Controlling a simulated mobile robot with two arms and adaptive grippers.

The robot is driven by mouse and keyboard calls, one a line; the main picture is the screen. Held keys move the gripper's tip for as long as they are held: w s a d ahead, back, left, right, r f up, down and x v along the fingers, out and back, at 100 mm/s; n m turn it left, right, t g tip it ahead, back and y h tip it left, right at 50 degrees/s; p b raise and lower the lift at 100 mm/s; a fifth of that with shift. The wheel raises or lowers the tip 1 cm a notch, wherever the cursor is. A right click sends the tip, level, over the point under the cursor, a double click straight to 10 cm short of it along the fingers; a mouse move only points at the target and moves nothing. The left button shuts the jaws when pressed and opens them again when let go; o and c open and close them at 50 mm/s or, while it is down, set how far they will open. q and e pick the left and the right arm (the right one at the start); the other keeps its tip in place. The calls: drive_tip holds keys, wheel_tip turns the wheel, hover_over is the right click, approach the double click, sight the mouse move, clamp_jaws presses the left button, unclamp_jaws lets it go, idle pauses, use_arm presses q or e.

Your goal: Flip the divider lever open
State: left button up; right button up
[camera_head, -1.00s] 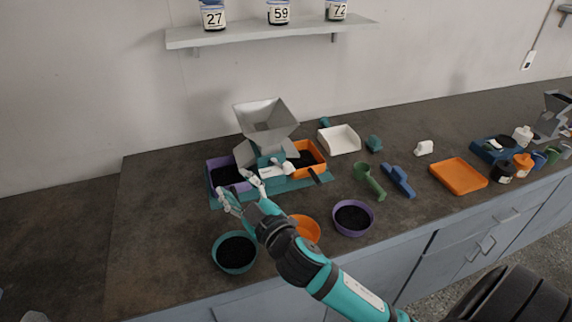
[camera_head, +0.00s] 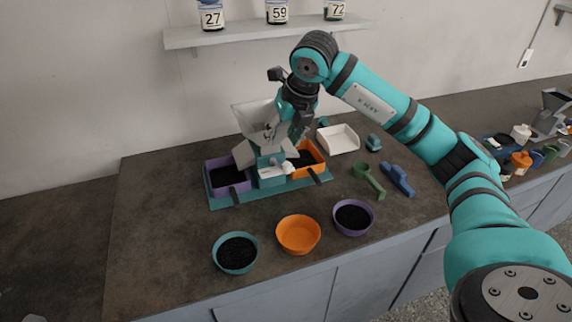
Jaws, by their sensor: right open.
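The divider (camera_head: 271,174) stands on a teal base (camera_head: 226,201) on the counter, with a grey hopper (camera_head: 250,117) on top. A purple bin (camera_head: 214,164) with dark grains sits at its left and an orange bin (camera_head: 321,160) with dark grains at its right. A white lever-like part (camera_head: 288,166) shows at the divider's front; whether it is open I cannot tell. My right gripper (camera_head: 285,140) is open, pointing down in front of the hopper's right side, and hides part of it. I cannot tell whether it touches the hopper. My left gripper is out of view.
Teal (camera_head: 236,255), orange (camera_head: 298,236) and purple (camera_head: 352,219) bowls stand in front; the teal and purple hold dark grains. A white tray (camera_head: 339,142), green scoop (camera_head: 370,183) and blue brush (camera_head: 397,180) lie right. A shelf with numbered jars hangs above.

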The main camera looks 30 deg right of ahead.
sight(286, 164)
drive_tip(key=shift+m+h, duration=0.4)
drive_tip(key=shift+h, duration=0.3)
drive_tip(key=d+p+x, duration=0.1)
drive_tip(key=x, duration=0.4)
drive_tip(key=d+p+x, duration=0.1)
drive_tip(key=x, duration=0.4)
drive_tip(key=d+p+x, duration=0.1)
drive_tip(key=p+x, duration=0.1)
drive_tip(key=x, duration=0.4)
drive_tip(key=shift+s+d, duration=0.15)
drive_tip(key=shift+f, duration=0.1)
